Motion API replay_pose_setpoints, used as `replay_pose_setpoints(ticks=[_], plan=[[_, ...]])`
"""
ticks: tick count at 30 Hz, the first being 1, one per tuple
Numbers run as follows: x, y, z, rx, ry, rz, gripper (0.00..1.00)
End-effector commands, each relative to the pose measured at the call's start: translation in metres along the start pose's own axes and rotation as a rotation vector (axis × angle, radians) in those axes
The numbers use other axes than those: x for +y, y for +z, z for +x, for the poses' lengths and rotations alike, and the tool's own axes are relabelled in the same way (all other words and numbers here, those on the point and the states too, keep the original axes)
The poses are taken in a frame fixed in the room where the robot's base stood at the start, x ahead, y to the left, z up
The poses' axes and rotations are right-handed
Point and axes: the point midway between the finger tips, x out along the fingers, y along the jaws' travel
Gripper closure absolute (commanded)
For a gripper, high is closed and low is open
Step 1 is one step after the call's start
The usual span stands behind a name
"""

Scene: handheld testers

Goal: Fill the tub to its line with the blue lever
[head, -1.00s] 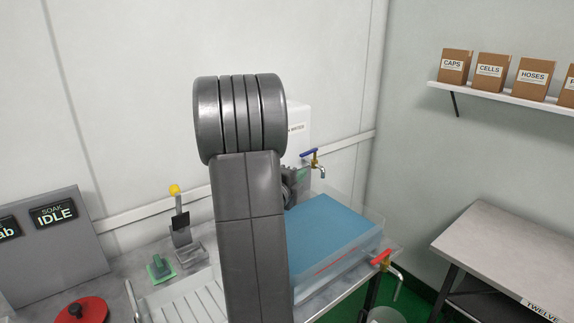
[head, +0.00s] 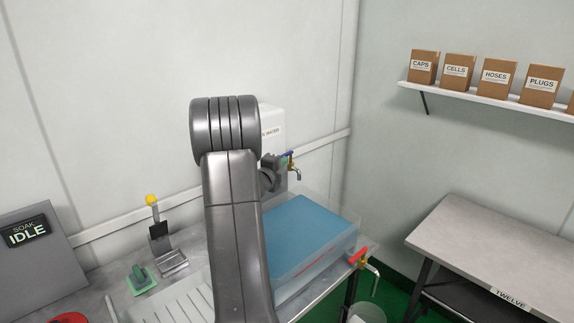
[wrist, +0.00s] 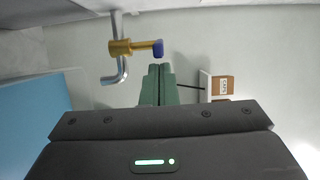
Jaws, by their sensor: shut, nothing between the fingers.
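The clear tub (head: 335,252) holds blue water and has a red line (head: 294,286) along its front wall. I cannot tell how the water level compares with the line. Behind the tub, the blue lever (head: 289,154) sits on a brass tap with a bent spout (head: 298,174). In the wrist view the lever's blue end (wrist: 158,47) is just beyond the tips of my gripper (wrist: 160,67). Its green fingers are shut and empty; I cannot tell whether they touch the lever. No stream shows from the spout. My arm hides part of the water tank.
A red-handled tap (head: 358,256) is at the tub's front right corner, above a bucket (head: 366,313). A yellow-knobbed lever stand (head: 158,232) and a green item (head: 141,278) are at the left. A side table (head: 480,250) and a shelf of boxes (head: 490,95) are at the right.

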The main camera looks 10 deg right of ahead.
Motion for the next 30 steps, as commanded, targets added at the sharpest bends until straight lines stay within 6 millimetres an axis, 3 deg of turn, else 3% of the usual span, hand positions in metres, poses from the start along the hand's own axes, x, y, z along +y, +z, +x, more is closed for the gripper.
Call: replay_pose_setpoints(ticks=[12,21,30], plan=[[0.001,0.004,0.001,0.000,-0.001,0.000,1.00],[0.003,0.022,0.003,-0.001,-0.002,0.001,1.00],[-0.001,0.026,0.003,-0.008,-0.002,0.000,1.00]])
